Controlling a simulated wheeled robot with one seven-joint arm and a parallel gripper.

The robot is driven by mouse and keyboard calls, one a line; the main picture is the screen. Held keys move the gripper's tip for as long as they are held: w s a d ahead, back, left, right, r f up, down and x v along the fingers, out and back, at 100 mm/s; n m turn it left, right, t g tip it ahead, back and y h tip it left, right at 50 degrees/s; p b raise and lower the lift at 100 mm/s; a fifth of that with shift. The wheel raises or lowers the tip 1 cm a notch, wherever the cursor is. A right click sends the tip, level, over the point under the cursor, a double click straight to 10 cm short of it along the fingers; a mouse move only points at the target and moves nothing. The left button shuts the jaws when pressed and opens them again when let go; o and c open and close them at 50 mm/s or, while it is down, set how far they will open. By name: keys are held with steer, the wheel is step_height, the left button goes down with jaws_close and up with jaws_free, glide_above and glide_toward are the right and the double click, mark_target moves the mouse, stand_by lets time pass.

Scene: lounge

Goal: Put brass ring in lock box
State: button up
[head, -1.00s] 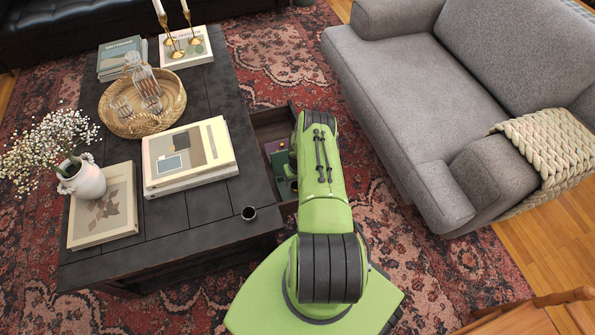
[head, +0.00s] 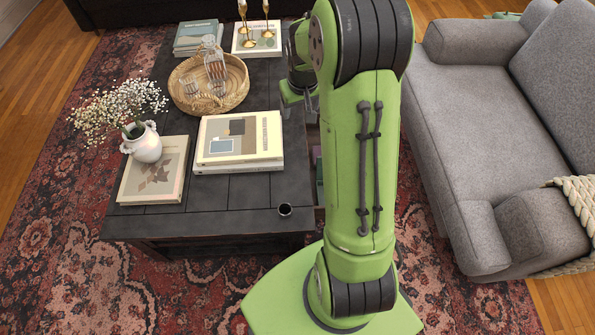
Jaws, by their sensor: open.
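I cannot make out the brass ring in the head view. I cannot make out a lock box for certain either. A small dark round piece with a pale rim (head: 285,209) stands near the front right corner of the black coffee table (head: 255,190); I cannot tell what it is. My gripper (head: 300,103) is open above the table's right edge, right of the stacked books and partly hidden by my arm. An open drawer (head: 318,165) on the table's right side shows only as a strip, with something greenish and purple inside; my arm covers the rest.
On the table are stacked books (head: 239,140), a wicker tray (head: 235,94) with glassware, a white flower vase (head: 145,144) on a book, and brass candlesticks (head: 266,22) on a book. A grey sofa (head: 500,120) stands right. Patterned rug (head: 90,270) lies between and around them.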

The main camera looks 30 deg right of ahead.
steer(key=s+a+r+n+t, duration=0.1)
steer(key=s+a+r, duration=0.75)
steer(key=r, duration=0.35)
steer(key=s+a+r, duration=0.1)
steer(key=s+a, duration=0.3)
steer(key=s, duration=0.4)
steer(key=s+a+r+n+t+y, duration=0.1)
steer(key=s+a, duration=0.3)
steer(key=s, duration=0.3)
steer(key=shift+s+r+t, duration=0.3)
steer(key=shift+s+r, duration=0.05)
steer(key=shift+s, duration=0.05)
